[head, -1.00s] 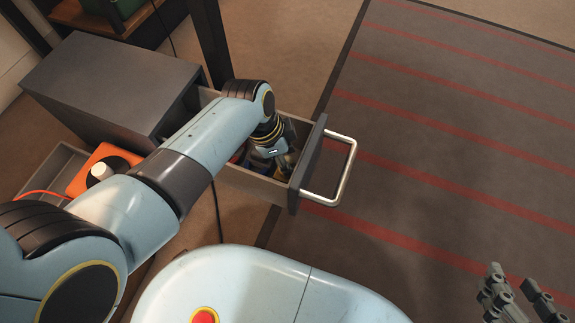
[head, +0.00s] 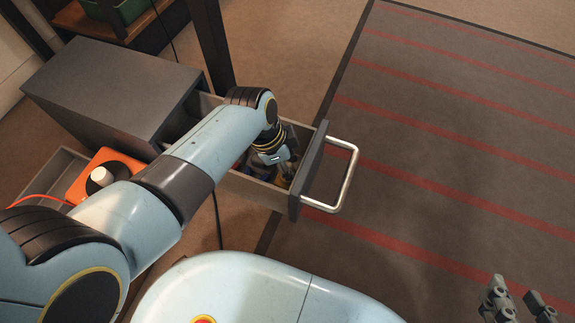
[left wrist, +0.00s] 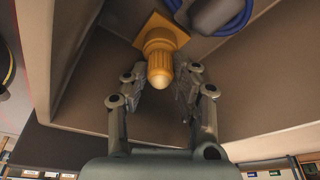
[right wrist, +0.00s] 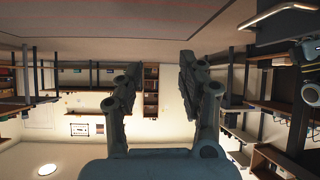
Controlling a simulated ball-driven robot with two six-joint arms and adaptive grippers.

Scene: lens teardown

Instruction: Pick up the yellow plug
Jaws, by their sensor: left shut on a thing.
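The yellow plug (left wrist: 162,42) shows in the left wrist view, with a square flange and a rounded tip pointing towards my wrist. It is inside the open grey drawer (head: 245,188). My left gripper (left wrist: 163,78) has its fingers on both sides of the plug and is shut on it. In the head view my left gripper (head: 283,164) reaches down into the drawer near its front, and mostly hides the plug. My right gripper (head: 518,306) is at the lower right of the head view, away from the drawer. The right wrist view shows it open and empty (right wrist: 158,58).
A blue coiled cable (left wrist: 232,22) with a grey part lies beside the plug. The drawer front has a metal handle (head: 347,180). The grey cabinet (head: 115,90) stands behind. An orange box (head: 88,182) with a white knob sits in a grey tray at left. The striped mat (head: 450,130) is clear.

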